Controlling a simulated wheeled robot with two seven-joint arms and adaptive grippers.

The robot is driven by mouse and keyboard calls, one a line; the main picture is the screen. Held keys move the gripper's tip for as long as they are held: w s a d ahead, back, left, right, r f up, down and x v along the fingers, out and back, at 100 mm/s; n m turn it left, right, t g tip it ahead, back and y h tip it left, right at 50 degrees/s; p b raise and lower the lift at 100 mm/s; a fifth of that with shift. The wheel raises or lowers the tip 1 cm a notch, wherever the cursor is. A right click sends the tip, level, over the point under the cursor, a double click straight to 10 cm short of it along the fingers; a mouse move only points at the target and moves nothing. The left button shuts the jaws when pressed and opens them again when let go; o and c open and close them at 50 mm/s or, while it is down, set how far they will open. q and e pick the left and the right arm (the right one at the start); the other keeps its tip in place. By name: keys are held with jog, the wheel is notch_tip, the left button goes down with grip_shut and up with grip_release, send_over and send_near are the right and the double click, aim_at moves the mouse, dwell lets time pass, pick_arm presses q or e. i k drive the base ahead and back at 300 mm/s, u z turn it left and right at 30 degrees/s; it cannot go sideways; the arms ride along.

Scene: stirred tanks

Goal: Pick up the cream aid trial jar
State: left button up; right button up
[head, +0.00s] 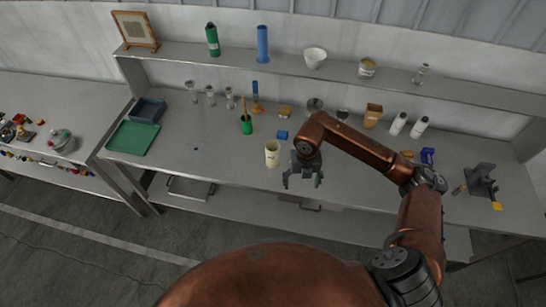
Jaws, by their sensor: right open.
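A cream jar (272,154) with small dark marking on its side stands upright near the front edge of the grey workbench, around its middle. My right gripper (303,182) is open and empty, with its fingers pointing down. In the picture it is just right of and below the jar, close to the bench's front edge. It looks apart from the jar, though the exact depth is hard to tell. My left gripper is not in view.
A green cup (247,127) with a brown handle and a small blue block (282,135) are near the jar. A green tray (133,137) lies at left. White bottles (419,127) and an orange container (373,115) stand behind my right arm. A shelf (190,56) runs along the back.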

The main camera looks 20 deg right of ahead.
aim_at(272, 147)
jog(key=i, duration=1)
